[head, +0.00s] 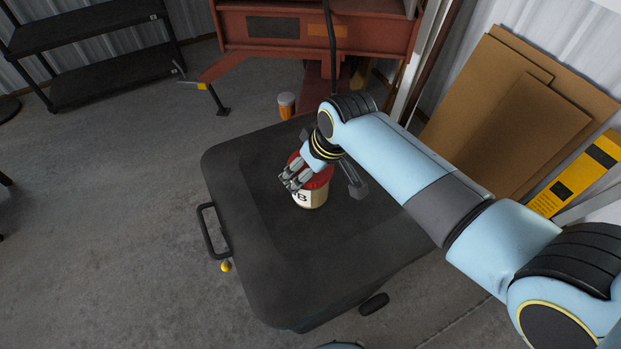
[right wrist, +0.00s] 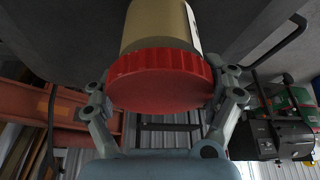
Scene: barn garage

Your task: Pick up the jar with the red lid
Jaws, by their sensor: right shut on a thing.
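The jar with the red lid (head: 312,196) is on the dark cart in the head view, with a pale body and a dark letter on its label. My right gripper (head: 294,180) is at its red lid. In the right wrist view the red lid (right wrist: 160,82) sits between the two fingers of my right gripper (right wrist: 162,88), which are shut on it. The jar's tan body (right wrist: 158,24) shows beyond the lid. I cannot tell whether the jar's base touches the cart top. My left gripper is not in view.
The dark cart (head: 345,265) has a side handle and wheels. An orange container with a pale lid (head: 286,106) stands behind it. A red metal frame (head: 275,40) is at the back, a black shelf (head: 95,75) at the left, and cardboard sheets (head: 520,115) at the right.

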